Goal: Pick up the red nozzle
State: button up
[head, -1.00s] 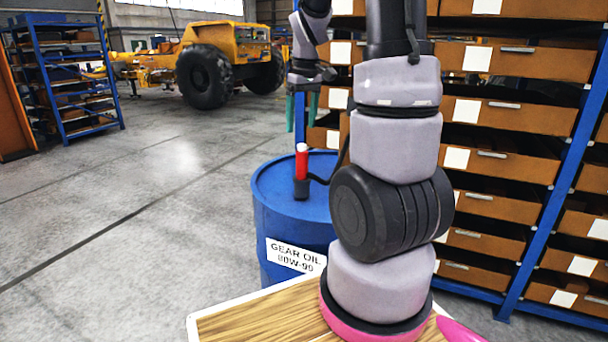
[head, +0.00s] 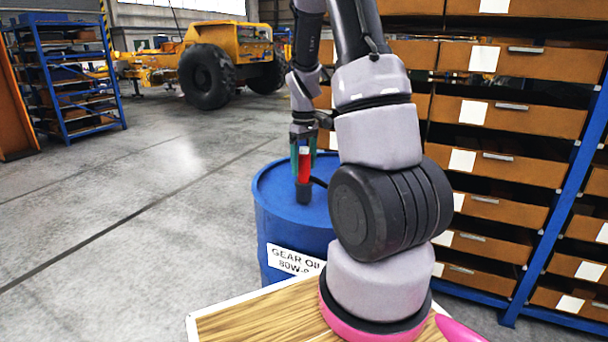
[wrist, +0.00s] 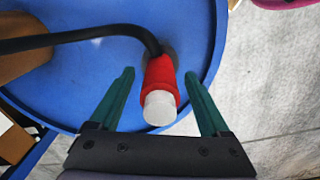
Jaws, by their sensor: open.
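The red nozzle (head: 304,168) stands upright in a dark holder on top of the blue drum (head: 268,205). In the wrist view the nozzle (wrist: 160,85) shows its white tip towards the camera, with a black hose (wrist: 85,36) leading off to the left. My gripper (head: 303,160) is open, pointing down over the nozzle. In the wrist view its two green fingers (wrist: 162,90) are on either side of the nozzle, with a visible gap on each side. The nozzle's lower end is partly hidden in the wrist view.
A wooden table top (head: 260,318) lies in front, at the base of my arm. A blue rack with brown drawers (head: 500,165) stands close on the right. The grey floor (head: 130,200) on the left is clear. A yellow vehicle (head: 225,60) is far back.

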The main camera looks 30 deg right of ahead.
jog(key=shift+f, duration=0.9)
jog(key=c, duration=1.2)
